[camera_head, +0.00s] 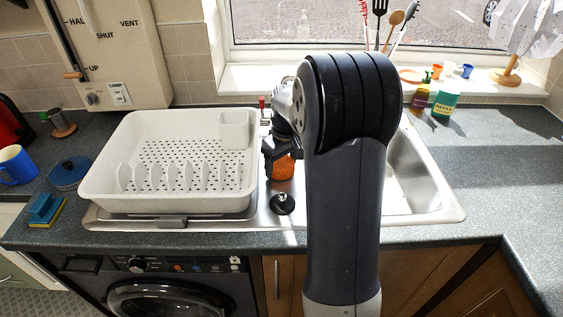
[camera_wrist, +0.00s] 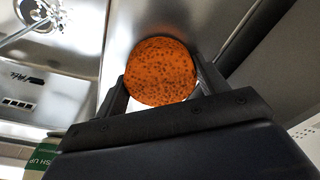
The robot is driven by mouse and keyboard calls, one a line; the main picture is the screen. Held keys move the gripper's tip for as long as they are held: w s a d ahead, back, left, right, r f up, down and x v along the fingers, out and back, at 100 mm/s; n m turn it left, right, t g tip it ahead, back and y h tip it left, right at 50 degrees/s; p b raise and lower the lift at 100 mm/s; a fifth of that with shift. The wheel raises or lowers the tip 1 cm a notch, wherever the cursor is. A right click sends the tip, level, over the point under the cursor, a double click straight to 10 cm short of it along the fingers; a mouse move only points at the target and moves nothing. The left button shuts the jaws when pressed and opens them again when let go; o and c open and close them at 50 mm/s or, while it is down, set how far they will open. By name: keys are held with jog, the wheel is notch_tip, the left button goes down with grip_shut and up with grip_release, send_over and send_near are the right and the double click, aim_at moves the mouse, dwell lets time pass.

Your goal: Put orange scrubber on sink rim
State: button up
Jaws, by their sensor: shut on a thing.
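The orange scrubber (camera_wrist: 160,72) is round with dark specks and sits between the two fingers of my gripper (camera_wrist: 162,88) in the wrist view. In the head view the orange scrubber (camera_head: 281,167) shows under my gripper (camera_head: 280,152), left of my dark arm link. My gripper is shut on it. It is over the metal strip of the sink between the white dish rack and the basin; I cannot tell whether it touches the metal. The sink rim (camera_head: 440,218) shows at the front right. My arm hides much of the sink basin (camera_head: 405,180).
A white dish rack (camera_head: 95,190) stands on the left of the sink. A black plug (camera_head: 283,204) lies in front of the scrubber. Green (camera_head: 446,98) and dark (camera_head: 420,98) bottles stand behind the sink at right. The right counter (camera_head: 510,185) is clear.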

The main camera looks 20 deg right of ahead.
aim_at(285, 165)
jog(key=o, duration=0.4)
jog(key=shift+f, duration=0.15)
jog(key=o, duration=0.5)
jog(key=r, duration=0.4)
jog(key=s+r, duration=0.1)
jog(key=r, duration=0.7)
jog(key=shift+s+d+r, duration=0.15)
jog(key=shift+s+d, duration=0.05)
